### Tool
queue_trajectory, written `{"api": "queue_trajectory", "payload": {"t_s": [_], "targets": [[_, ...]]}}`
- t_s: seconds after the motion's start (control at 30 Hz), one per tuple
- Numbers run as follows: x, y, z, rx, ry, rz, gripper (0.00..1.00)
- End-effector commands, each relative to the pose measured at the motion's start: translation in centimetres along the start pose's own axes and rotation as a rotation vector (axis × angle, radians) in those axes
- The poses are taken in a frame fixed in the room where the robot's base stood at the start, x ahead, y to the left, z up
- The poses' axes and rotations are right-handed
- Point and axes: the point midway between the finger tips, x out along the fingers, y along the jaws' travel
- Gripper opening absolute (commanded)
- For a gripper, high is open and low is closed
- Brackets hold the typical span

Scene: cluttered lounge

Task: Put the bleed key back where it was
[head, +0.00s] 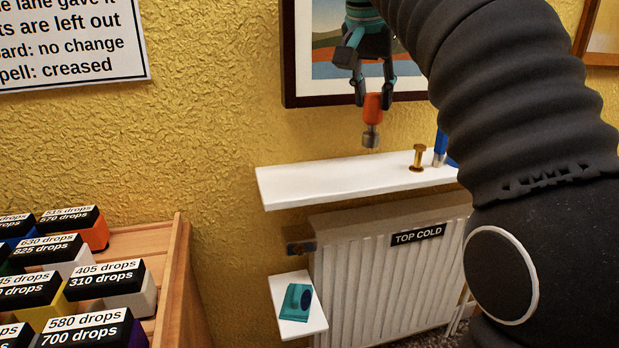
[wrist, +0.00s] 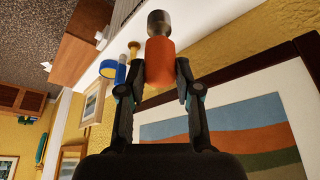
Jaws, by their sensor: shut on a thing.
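The bleed key (head: 372,108) has an orange handle and a grey metal socket end. My gripper (head: 373,97) is shut on the orange handle, and the socket points down in the head view. The key hangs above the white shelf (head: 300,187), apart from it. In the wrist view, the key (wrist: 160,62) sits between both fingers of my gripper (wrist: 161,72), with its metal end beyond them. The radiator (head: 385,280) is below the shelf, with a "TOP COLD" label (head: 418,234).
A brass piece (head: 417,158) and a blue object (head: 440,148), partly hidden by my arm, stand on the shelf's right. The shelf's left is clear. A small white ledge (head: 283,320) holds a teal object (head: 296,299). A wooden rack (head: 178,275) of labelled boxes stands left.

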Motion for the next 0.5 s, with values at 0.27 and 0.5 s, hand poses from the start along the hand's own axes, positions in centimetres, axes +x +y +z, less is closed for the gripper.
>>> {"api": "queue_trajectory", "payload": {"t_s": [0.27,0.5], "targets": [[2.3,-4.2,1.7,-0.004,-0.002,0.002,0.00],[4.5,-8.7,3.4,-0.002,-0.002,0.002,0.00]]}}
